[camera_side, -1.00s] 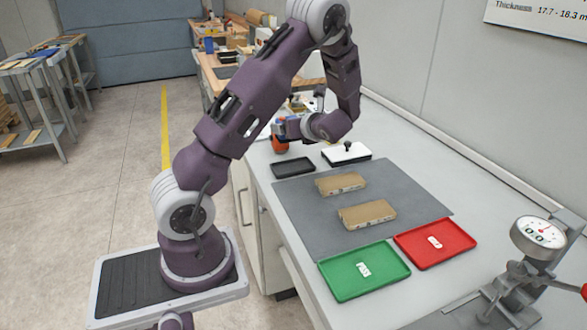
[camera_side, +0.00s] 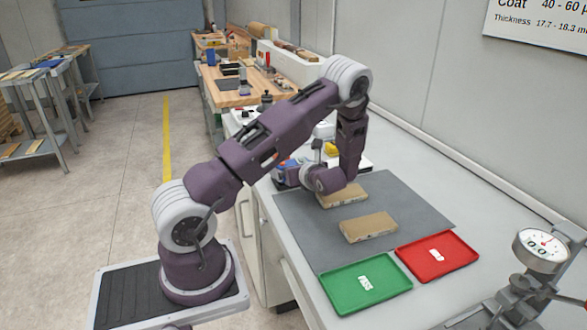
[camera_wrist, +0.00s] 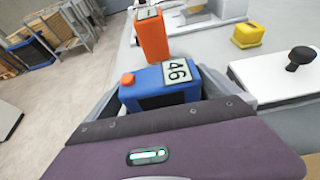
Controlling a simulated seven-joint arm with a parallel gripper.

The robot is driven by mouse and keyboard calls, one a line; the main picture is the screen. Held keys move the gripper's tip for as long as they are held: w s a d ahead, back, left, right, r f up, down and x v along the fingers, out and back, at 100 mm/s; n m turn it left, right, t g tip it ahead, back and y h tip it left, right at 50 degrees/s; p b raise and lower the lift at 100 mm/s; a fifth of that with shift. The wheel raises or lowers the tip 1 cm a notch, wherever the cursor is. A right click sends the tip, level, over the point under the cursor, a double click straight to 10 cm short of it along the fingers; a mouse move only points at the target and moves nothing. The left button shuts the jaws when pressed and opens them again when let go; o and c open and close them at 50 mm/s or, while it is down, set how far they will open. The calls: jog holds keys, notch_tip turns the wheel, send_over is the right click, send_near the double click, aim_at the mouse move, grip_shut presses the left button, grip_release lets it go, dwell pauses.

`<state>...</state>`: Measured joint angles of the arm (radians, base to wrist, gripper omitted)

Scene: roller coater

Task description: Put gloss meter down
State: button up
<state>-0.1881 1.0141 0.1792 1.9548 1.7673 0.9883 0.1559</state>
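The gloss meter, a blue box with an orange button and a "46" display, sits between the grey fingers of my gripper (camera_wrist: 165,98) in the wrist view (camera_wrist: 150,82). The fingers lie along both its sides, shut on it. In the side view my gripper (camera_side: 296,173) is low at the back left of the bench, and a bit of the blue meter (camera_side: 289,163) shows beside it. The black tray (camera_side: 279,184) is mostly hidden there by my gripper. I cannot tell whether the meter touches a surface.
An orange device (camera_wrist: 152,38) stands just beyond the meter. A white plate with a black knob (camera_wrist: 302,56) and a yellow block (camera_wrist: 247,35) are to the right. Tan boards (camera_side: 368,227) lie on the grey mat (camera_side: 420,208). Green (camera_side: 340,300) and red (camera_side: 455,262) trays are in front.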

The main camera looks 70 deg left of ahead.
jog(key=shift+d+r, duration=0.25)
jog(key=v, duration=1.2)
jog(key=shift+s+a+r, duration=0.1)
jog(key=shift+s, duration=0.05)
jog(key=s+d+r+n+t+h, duration=0.2)
jog(key=s+d+r+n+h, duration=0.2)
jog(key=d, duration=0.4)
jog(key=s+d+r+n+t+h, duration=0.1)
jog(key=s+d+r+n+h, duration=0.4)
jog(key=d+n, duration=0.3)
jog(key=s+d+r+n+t+h, duration=0.2)
jog(key=s+d+r+n+h, duration=0.2)
jog(key=d, duration=0.6)
notch_tip(320, 180, up, 3)
jog(key=s+n, duration=0.2)
jog(key=shift+s+d+t, duration=0.25)
jog(key=shift+s+t, duration=0.05)
